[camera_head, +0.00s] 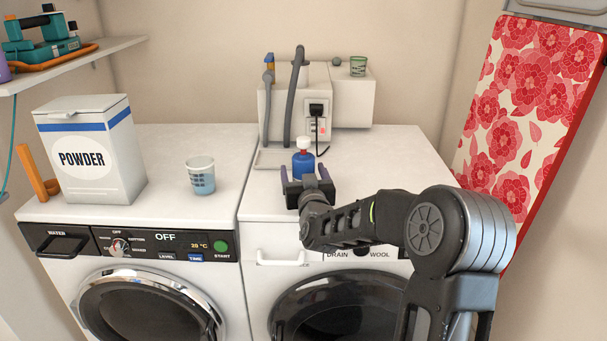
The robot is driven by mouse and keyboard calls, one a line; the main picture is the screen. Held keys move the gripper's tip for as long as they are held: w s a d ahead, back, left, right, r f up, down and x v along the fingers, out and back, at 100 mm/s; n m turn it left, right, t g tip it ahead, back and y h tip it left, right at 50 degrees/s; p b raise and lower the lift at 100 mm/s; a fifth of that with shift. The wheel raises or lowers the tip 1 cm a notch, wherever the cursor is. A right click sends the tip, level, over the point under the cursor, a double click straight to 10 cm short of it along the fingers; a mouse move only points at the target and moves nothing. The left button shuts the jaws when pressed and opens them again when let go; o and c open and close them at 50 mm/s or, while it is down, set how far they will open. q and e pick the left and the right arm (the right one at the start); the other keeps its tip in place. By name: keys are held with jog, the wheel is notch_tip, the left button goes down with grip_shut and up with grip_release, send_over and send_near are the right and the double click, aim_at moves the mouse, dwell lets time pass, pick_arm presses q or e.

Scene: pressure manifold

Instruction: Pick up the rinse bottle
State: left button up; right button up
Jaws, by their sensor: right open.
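The rinse bottle looks to be the small blue bottle (303,163) with a white and red cap, upright on top of the right-hand machine. My right gripper (308,172) is open, with its fingers to the left and right of the bottle. The gripper body hides the lower part of the bottle, and I cannot tell whether the fingers touch it. My left gripper is not in view.
A white manifold box (348,103) with grey hoses and a plugged-in cable stands behind the bottle. A powder box (88,150) and a patterned cup (201,176) stand on the left machine. A floral ironing board (530,95) leans at right. The right machine's top (400,160) is mostly clear.

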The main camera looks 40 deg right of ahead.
jog(key=shift+x, duration=1.2)
jog(key=shift+c, duration=0.4)
jog(key=c, duration=1.5)
